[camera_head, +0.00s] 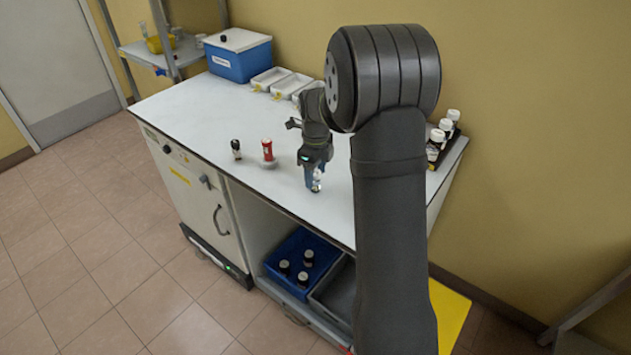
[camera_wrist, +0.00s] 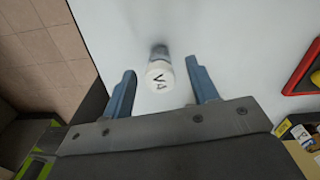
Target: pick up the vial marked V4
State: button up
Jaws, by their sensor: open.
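The vial marked V4 (camera_wrist: 160,75) stands on the white bench top in the wrist view, its white cap with the black marking facing the camera. My gripper (camera_wrist: 161,66) is open, with one blue finger on each side of the vial and a visible gap on both sides. In the head view my gripper (camera_head: 314,177) is low over the front edge area of the bench, and the vial (camera_head: 317,186) shows small and partly hidden at its fingers.
A dark-capped vial (camera_head: 236,149) and a red item on a round base (camera_head: 267,150) stand left of the gripper. White trays (camera_head: 270,78) and a blue bin (camera_head: 237,58) are at the back. A black rack (camera_head: 449,153) holds several white-capped bottles at right.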

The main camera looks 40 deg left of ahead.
notch_tip(320, 180, down, 2)
jog(key=shift+f, duration=0.1)
jog(key=c, duration=1.1)
jog(key=shift+o, duration=0.2)
